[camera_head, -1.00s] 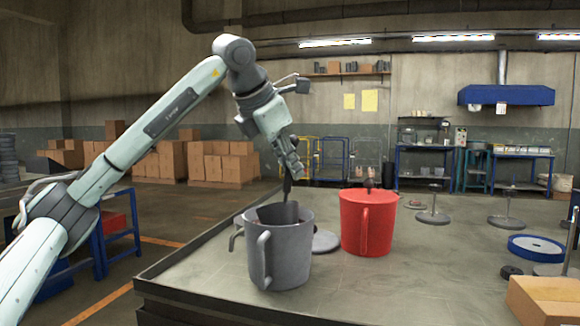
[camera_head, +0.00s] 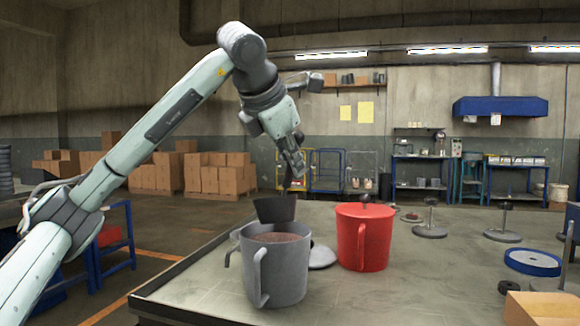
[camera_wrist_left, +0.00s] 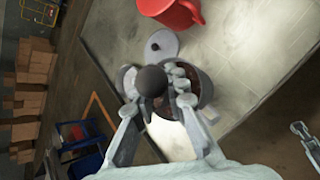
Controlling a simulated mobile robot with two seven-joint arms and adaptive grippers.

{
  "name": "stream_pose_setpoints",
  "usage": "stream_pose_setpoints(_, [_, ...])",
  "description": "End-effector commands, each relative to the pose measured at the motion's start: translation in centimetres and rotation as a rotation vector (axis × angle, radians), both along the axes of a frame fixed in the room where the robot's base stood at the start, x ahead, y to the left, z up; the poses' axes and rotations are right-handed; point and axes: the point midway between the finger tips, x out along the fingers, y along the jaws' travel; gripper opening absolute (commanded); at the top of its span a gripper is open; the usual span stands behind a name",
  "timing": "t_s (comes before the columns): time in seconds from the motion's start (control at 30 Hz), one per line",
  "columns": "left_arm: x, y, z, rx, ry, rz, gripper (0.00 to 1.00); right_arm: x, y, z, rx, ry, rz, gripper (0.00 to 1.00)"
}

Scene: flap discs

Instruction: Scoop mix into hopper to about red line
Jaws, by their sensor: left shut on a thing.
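My left gripper (camera_head: 292,163) is shut on the dark handle of a scoop. The dark scoop (camera_head: 275,209) is raised just above the back rim of a grey pot (camera_head: 285,275); its inside and any load are hidden. The grey pot is open and holds brownish mix (camera_head: 276,238). In the left wrist view, a black ball knob (camera_wrist_left: 152,81) sits between the fingers, in front of the pot. A red pot (camera_head: 364,238) with a lid on stands to the right. I cannot make out a hopper or red line. My right gripper is not in view.
A grey lid (camera_head: 321,257) lies on the table (camera_head: 400,290) between the pots. Stands with round bases (camera_head: 430,231), a blue disc (camera_head: 533,262) and a cardboard box (camera_head: 540,307) are at the right. The front middle of the table is clear.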

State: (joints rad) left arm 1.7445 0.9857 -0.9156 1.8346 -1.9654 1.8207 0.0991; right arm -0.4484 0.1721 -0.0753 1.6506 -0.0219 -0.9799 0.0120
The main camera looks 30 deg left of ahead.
Motion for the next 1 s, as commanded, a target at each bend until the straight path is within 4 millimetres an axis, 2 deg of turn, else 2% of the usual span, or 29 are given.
stream_pose_setpoints(0.4, [-1.0, -1.6, 0.5, 0.117, -0.079, -0.003, 0.00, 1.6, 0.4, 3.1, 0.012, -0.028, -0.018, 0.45])
stream_pose_setpoints(0.87, [-1.3, -1.9, 0.8, 0.147, -0.100, 0.000, 0.00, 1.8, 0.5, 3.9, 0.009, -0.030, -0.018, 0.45])
stream_pose_setpoints(0.9, [-1.3, -1.9, 0.8, 0.147, -0.100, 0.000, 0.12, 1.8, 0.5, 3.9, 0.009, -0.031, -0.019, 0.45])
stream_pose_setpoints(1.0, [-1.3, -1.9, 0.8, 0.147, -0.100, 0.000, 0.00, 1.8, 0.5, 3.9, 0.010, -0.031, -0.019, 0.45])
